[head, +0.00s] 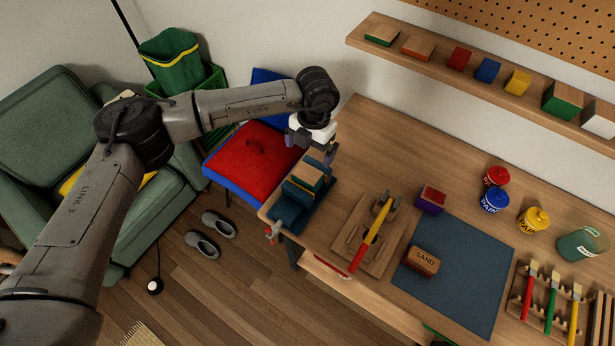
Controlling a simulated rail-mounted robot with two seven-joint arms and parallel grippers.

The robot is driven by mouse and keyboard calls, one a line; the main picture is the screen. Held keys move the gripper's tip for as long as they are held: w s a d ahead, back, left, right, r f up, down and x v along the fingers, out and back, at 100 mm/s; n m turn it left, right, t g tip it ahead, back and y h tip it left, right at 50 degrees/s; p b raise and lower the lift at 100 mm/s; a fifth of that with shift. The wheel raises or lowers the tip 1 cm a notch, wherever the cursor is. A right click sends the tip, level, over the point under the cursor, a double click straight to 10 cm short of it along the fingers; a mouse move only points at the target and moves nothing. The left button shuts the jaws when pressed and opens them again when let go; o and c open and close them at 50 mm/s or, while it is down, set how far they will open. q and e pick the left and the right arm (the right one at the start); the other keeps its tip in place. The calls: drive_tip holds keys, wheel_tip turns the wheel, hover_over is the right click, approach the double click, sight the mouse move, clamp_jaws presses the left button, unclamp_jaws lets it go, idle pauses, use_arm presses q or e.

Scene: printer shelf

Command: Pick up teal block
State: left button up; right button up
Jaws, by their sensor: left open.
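My left gripper (314,147) hangs at the far left end of the workbench, its fingers apart and nothing visible between them. In the picture it overlaps the back of a dark teal-blue vise (290,216). Wooden blocks with coloured sides (306,177) sit in the vise, one showing an orange-brown top and green edge. Dark teal surfaces also show around these blocks, but I cannot tell whether one is a separate teal block or part of the vise. I cannot tell whether the gripper touches anything. My right gripper is out of view.
A wooden jig (365,238) with a red-and-yellow tool, a purple-and-red block (431,199) and a sanding block (423,262) on a blue mat (465,275) lie to the right. A wall shelf (450,69) holds several coloured blocks. A red-cushioned chair (252,160) stands left.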

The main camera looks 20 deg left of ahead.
sight(308, 173)
use_arm(q)
drive_tip(key=f, duration=0.4)
drive_tip(key=s+f, duration=0.1)
drive_tip(key=f, duration=0.7)
drive_tip(key=shift+s+a+f, duration=0.1)
drive_tip(key=shift+s+f, duration=0.1)
drive_tip(key=shift+c, duration=0.4)
drive_tip(key=shift+r, duration=0.1)
drive_tip(key=c, duration=0.9)
drive_tip(key=shift+o, duration=0.2)
drive_tip(key=shift+r, duration=0.1)
